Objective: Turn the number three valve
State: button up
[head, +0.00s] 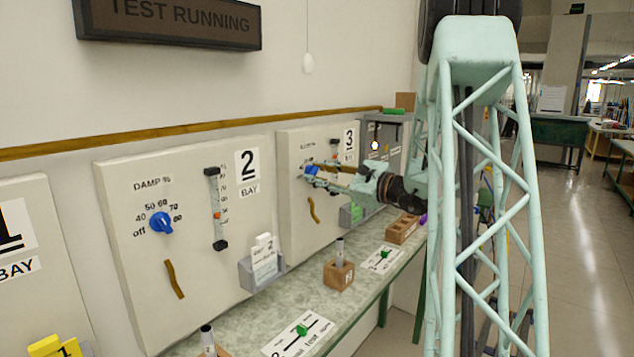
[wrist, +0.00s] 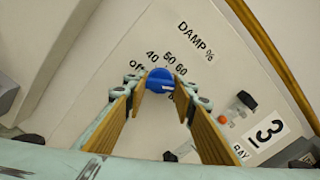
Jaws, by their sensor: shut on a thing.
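The number three valve is a blue knob (head: 311,171) on the bay 3 panel (head: 292,215), under a DAMP % scale. In the wrist view the blue knob (wrist: 159,78) sits between the fingertips of my gripper (wrist: 162,89). My gripper (head: 317,174) is shut on the knob, one finger on each side. A white mark on the knob faces the lower right in the wrist view. The scale labels off, 40, 50 and 60 show around it; the higher labels are partly hidden by a finger.
The bay 2 panel (head: 118,230) stands left of bay 3 with its own blue knob (head: 161,222). A slider with a red marker (wrist: 222,119) is beside the number three valve. Below, the bench (head: 225,315) holds wooden blocks (head: 338,276) with rods and green-handled sliders (head: 302,330).

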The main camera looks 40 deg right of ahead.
jog(key=shift+f+n+b, duration=0.1)
jog(key=shift+n+b, duration=1.4)
jog(key=shift+b, duration=0.05)
jog(key=n, duration=0.2)
jog(key=shift+n+b, duration=0.3)
jog(key=shift+b, duration=0.1)
jog(key=n, duration=0.9)
jog(key=shift+n, duration=0.3)
jog(key=n, duration=0.3)
jog(key=shift+n, duration=0.3)
jog(key=n, duration=0.8)
jog(key=shift+n, duration=2.1)
